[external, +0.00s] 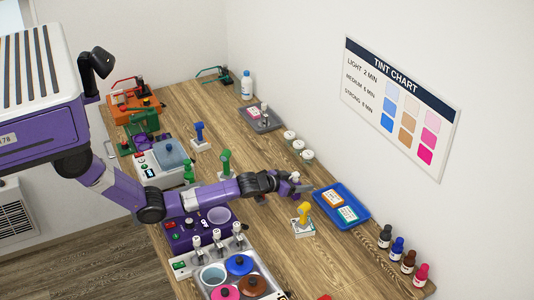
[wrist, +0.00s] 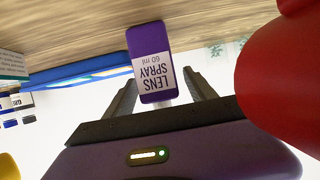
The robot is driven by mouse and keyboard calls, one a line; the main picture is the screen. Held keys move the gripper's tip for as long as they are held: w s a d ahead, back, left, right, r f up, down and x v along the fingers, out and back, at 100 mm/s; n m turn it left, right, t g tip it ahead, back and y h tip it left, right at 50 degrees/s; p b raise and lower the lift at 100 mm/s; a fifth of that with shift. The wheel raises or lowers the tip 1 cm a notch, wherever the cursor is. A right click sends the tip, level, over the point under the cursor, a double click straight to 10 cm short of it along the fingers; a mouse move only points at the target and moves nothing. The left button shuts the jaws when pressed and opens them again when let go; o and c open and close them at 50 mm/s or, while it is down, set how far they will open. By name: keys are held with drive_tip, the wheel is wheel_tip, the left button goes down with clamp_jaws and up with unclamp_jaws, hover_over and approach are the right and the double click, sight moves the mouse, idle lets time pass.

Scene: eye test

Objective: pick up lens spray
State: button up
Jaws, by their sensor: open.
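The lens spray (wrist: 142,45) is a small purple bottle with a white label reading "LENS SPRAY 60 ml". It appears upside down in the wrist view, at upper centre. My gripper (wrist: 163,88) is open, with one dark finger on each side of the bottle's label end. I cannot tell whether either finger touches it. In the external view my gripper (external: 301,187) is low over the wooden table, left of the blue tray. The bottle is not clearly visible there.
A large red object (wrist: 285,85) is close at the right of the wrist view. The blue tray (external: 355,221) with two labelled cards and a yellow-topped stand (external: 303,213) are near my gripper. Several small dropper bottles (external: 397,248) line the right edge.

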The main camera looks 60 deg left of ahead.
drive_tip(key=shift+w, duration=0.15)
drive_tip(key=shift+c, duration=0.3)
clamp_jaws()
